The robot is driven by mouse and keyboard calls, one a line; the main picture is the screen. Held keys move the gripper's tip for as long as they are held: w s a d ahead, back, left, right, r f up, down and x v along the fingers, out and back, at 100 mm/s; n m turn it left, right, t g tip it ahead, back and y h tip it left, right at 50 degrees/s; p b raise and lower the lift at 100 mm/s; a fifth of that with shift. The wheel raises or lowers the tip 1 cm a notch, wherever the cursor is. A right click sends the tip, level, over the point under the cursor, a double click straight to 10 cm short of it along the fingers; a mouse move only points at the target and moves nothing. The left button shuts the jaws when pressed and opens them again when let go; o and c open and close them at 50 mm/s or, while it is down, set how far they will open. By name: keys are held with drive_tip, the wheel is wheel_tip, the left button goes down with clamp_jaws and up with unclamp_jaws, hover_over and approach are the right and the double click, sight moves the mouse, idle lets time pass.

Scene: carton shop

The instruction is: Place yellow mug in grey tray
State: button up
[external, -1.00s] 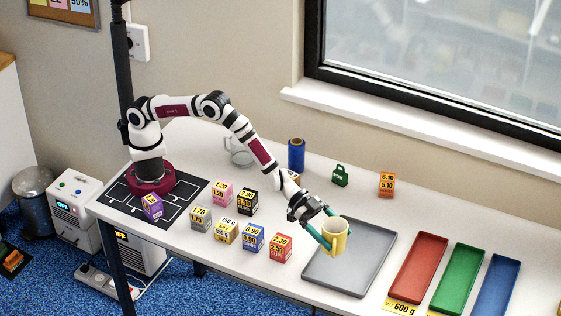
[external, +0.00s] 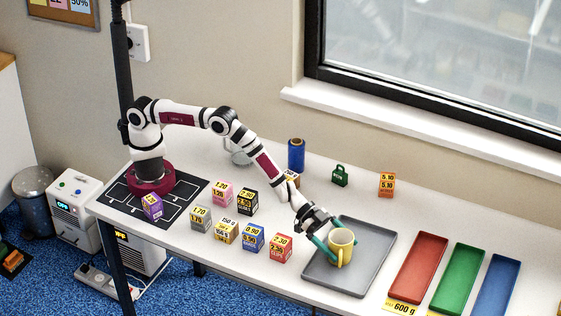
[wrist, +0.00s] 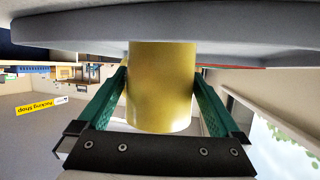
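The yellow mug (external: 340,243) is upright over the grey tray (external: 375,247), at or very near its floor; a small gap cannot be ruled out. Its handle faces the front in the external view. My gripper (external: 337,240) reaches in from the left, with its teal fingers on either side of the mug. In the wrist view the mug (wrist: 161,90) fills the space between the two green fingers (wrist: 161,78), which meet its sides near their tips. The tray's grey edge (wrist: 70,32) spans the top of that view.
Red (external: 418,268), green (external: 458,278) and blue (external: 496,285) trays lie to the right. Several small price-marked cartons (external: 281,248) stand left of the grey tray. A blue cylinder (external: 296,155), a green weight (external: 340,176) and orange boxes (external: 387,184) stand behind.

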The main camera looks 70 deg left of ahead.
drive_tip(key=shift+s+a+r, duration=0.1)
drive_tip(key=shift+a+r, duration=0.1)
drive_tip(key=v, duration=1.2)
drive_tip(key=w+a+r+n+y, duration=0.15)
drive_tip(key=a+r+y, duration=0.35)
drive_tip(key=a, duration=0.8)
drive_tip(key=a+r+n+y, duration=0.2)
drive_tip(key=a+r+y, duration=0.25)
drive_tip(key=a, duration=0.95)
drive_tip(key=s+a+r+n+g+y, duration=0.3)
drive_tip(key=s+a+r+y, duration=0.1)
drive_tip(key=s+a, duration=1.05)
drive_tip(key=s+a+g, duration=0.1)
drive_tip(key=s+g, duration=0.1)
drive_tip(key=s, duration=0.5)
drive_tip(key=s+a+g, duration=0.1)
drive_tip(key=s+a, duration=0.1)
drive_tip(key=s, duration=0.6)
drive_tip(key=shift+s+a+r+g, duration=0.3)
drive_tip(key=shift+r+g, duration=0.05)
drive_tip(key=shift+g, duration=0.05)
